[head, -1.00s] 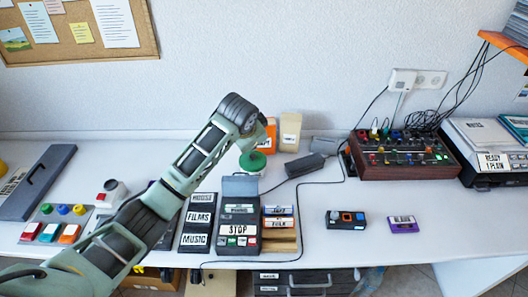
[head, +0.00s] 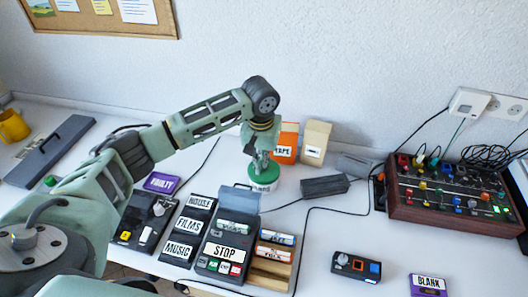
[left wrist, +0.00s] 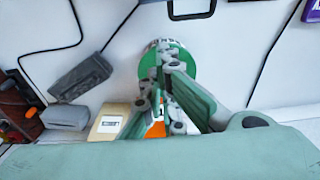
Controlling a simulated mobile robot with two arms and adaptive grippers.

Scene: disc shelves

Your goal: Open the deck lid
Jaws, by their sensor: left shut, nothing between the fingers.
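A labelled cassette (head: 234,227) shows in the deck below that panel. My left gripper (head: 262,167) is shut and empty. It points down behind the deck, over a round green-topped object (head: 262,180). In the left wrist view its fingers (left wrist: 163,78) overlap this green disc (left wrist: 184,68); I cannot tell whether they touch. My right gripper is not in view.
Left of the deck is a rack labelled HOUSE, FILMS and MUSIC (head: 190,230); right is a wooden cassette holder (head: 270,272). An orange box (head: 286,142), a black adapter (head: 324,186) with cables and a mixer (head: 450,195) stand further right.

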